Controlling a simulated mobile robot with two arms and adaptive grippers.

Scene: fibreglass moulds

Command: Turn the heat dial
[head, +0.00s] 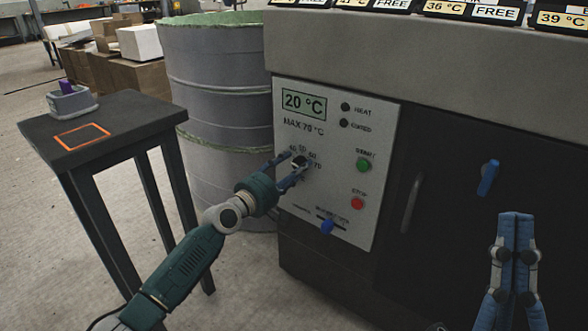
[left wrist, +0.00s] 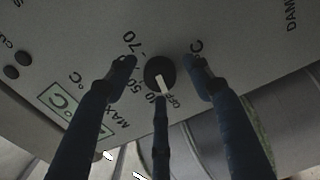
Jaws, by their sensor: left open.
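The heat dial (head: 300,162) is a black round knob on the pale control panel, with temperature numbers around it. In the left wrist view the dial (left wrist: 157,70) has a pale pointer towards the OFF mark. My left gripper (head: 292,172) is at the dial, its fingers partly covering it in the head view. In the left wrist view this gripper (left wrist: 161,72) is open, with blue fingers on both sides of the dial and gaps between. The panel display (head: 304,104) reads 20 °C, above "MAX 70 °C". My right gripper (head: 517,218) is shut and empty at lower right.
A dark side table (head: 130,112) and a large grey drum (head: 215,75) stand to the left.

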